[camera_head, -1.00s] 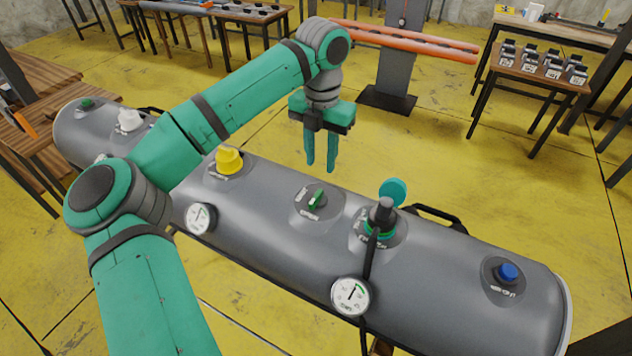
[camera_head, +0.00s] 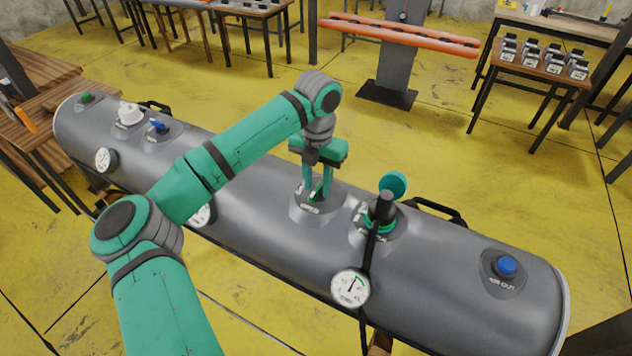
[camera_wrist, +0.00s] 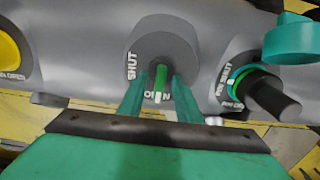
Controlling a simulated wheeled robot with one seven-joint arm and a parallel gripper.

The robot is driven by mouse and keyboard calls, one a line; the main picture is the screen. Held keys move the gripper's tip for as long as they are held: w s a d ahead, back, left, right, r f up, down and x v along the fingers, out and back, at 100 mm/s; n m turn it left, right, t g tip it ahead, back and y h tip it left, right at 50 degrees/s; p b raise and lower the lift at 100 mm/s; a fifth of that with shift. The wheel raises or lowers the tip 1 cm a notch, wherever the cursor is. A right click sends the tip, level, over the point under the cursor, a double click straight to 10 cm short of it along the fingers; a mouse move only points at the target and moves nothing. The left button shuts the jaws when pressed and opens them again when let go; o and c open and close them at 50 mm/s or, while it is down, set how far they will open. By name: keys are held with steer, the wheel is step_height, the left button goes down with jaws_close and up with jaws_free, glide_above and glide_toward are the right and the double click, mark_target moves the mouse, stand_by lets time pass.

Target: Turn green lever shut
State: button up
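The green lever (camera_head: 316,192) stands on a round dark plate on top of the grey boat tube. In the wrist view the lever (camera_wrist: 160,80) lies between SHUT, to its left, and OPEN, below it, and its white-marked end points at the OPEN label. My gripper (camera_head: 317,188) is lowered at the lever from above. In the wrist view my gripper (camera_wrist: 160,88) is open, with one green finger on each side of the lever and a small gap showing on both sides. Whether either fingertip touches the plate cannot be told.
A hose fitting (camera_head: 383,212) with a teal cap (camera_head: 393,185) stands close to the right of the lever. A pressure gauge (camera_head: 351,289) sits in front of it. A yellow knob (camera_wrist: 8,58) lies left in the wrist view. A blue knob (camera_head: 506,266) is at the right end.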

steer(key=shift+d, duration=0.25)
jaws_close()
steer(key=shift+a, duration=0.2)
steer(key=shift+s+a+m, duration=0.15)
steer(key=shift+a+m, duration=0.05)
steer(key=shift+m, duration=0.5)
steer(key=m, duration=1)
steer(key=shift+w+m, duration=0.3)
steer(key=m, duration=0.6)
steer(key=shift+w, duration=0.25)
steer(key=shift+d, duration=0.1)
